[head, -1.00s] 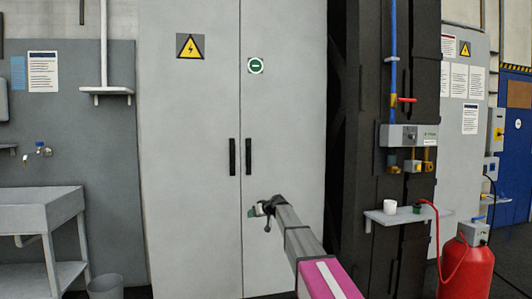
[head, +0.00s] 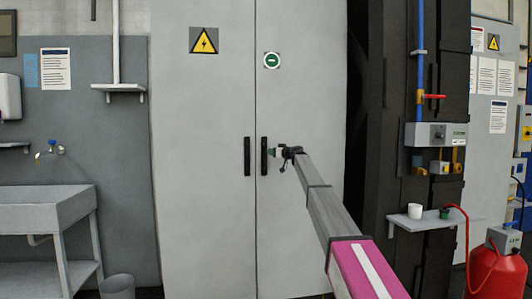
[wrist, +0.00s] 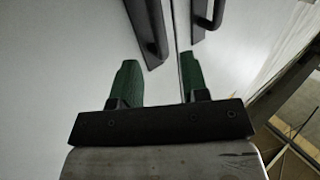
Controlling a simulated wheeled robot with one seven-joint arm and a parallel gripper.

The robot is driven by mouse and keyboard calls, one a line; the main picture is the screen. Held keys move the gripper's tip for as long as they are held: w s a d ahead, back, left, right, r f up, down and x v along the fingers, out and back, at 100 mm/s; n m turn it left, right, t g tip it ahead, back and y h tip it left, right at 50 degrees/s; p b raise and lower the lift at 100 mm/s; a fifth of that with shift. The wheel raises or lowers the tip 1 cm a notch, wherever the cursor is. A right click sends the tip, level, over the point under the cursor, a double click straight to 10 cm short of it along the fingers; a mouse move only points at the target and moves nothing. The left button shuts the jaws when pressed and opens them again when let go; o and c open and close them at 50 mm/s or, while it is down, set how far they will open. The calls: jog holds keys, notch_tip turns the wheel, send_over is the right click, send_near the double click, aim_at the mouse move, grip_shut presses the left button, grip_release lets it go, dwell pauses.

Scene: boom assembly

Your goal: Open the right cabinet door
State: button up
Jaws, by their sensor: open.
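The tall grey cabinet has two shut doors, the left door (head: 200,200) and the right door (head: 310,90). Each has a black vertical handle by the middle seam: the left handle (head: 247,156) and the right handle (head: 264,156). My gripper (head: 276,151) is at the right handle's height, just to its right in the head view. In the wrist view its green fingers (wrist: 157,75) are spread apart and hold nothing. A dark handle (wrist: 152,30) lies ahead, its end near the gap between the fingertips; I cannot tell whether they touch it.
A black column (head: 395,100) stands right of the cabinet, with a small shelf (head: 460,220) holding a white cup (head: 415,210). A red tank (head: 492,270) is at lower right. A grey sink (head: 45,210) and a bucket (head: 117,286) stand at left.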

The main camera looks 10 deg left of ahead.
aim_at(265, 151)
jog(key=x, duration=0.7)
grip_shut()
jog(key=shift+s, duration=0.15)
